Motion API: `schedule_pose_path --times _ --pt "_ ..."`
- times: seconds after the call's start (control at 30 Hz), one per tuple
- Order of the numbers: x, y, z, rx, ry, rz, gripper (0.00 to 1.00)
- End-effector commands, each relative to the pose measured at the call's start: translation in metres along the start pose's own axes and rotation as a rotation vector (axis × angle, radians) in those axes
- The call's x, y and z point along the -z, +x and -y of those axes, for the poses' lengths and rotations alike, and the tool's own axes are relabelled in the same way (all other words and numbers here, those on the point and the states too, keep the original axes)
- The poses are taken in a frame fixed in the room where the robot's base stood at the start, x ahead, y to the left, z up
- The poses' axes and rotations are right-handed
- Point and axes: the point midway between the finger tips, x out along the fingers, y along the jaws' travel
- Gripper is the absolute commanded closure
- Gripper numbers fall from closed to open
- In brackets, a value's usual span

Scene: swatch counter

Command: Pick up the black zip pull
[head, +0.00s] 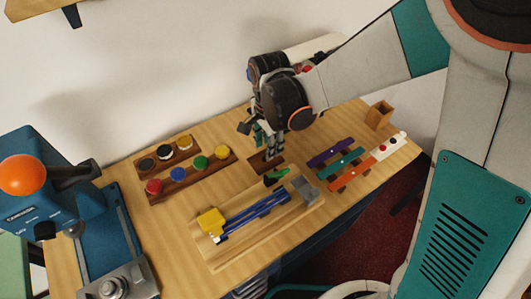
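I cannot pick out a black zip pull for certain; it may be hidden by my gripper or too small to tell. My gripper (268,150) points down over a small dark wooden block (259,165) at the back middle of the counter. A small green piece (277,175) lies at the front of that block, just below the fingers. The fingers are small and partly overlap in this view, so their opening and anything between them cannot be made out.
Two wooden racks (199,173) at left hold dark, red, blue, green and yellow round pieces. In front lies a wooden board with blue strips (252,213), a yellow block (211,221) and a grey block. Coloured strips (343,162) lie right. A blue machine (60,210) stands left.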

Motion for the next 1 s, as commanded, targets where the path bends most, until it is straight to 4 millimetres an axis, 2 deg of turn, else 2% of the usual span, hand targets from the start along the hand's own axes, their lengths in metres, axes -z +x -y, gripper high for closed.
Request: schedule_pose_path --times 0.03,0.2,0.47,0.7,1.0 --pt "0.001 0.011 0.0 0.0 0.001 0.0 0.63" --pt "0.002 0.035 -0.001 0.0 0.001 0.0 0.63" --pt "0.002 0.038 -0.001 0.001 0.001 0.0 0.63" --pt "0.002 0.038 -0.001 0.001 0.002 0.0 0.94" --pt "0.002 0.038 -0.001 0.001 0.002 0.0 0.95"
